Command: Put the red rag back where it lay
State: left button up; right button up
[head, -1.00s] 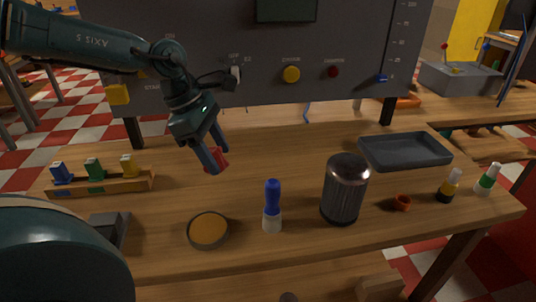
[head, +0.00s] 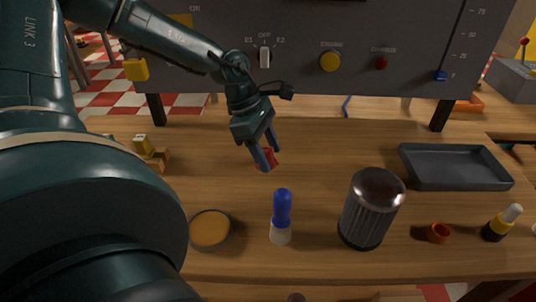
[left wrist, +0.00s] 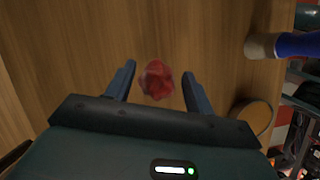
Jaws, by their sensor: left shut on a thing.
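The red rag (head: 266,159) is a small crumpled red piece, partly hidden by the fingers in the head view. It also shows between the two fingers in the left wrist view (left wrist: 157,80). My left gripper (head: 263,155) is shut on it, pointing down over the wooden table (head: 330,155), behind the blue-topped bottle. The frames do not clearly show how high the rag is above the wood. My right gripper is not in view.
A blue-topped bottle (head: 281,215), a round dish (head: 210,230) and a dark metal canister (head: 370,208) stand toward the front. A grey tray (head: 455,168) lies at right. A grey panel (head: 300,75) stands behind. Bare wood lies between gripper and tray.

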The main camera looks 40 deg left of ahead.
pick_arm(q)
notch_tip(320, 180, down, 2)
jog(key=shift+w, duration=0.1)
jog(key=o, duration=1.3)
jog(key=shift+c, duration=0.2)
jog(key=p+v, duration=0.1)
jog(key=v, duration=1.1)
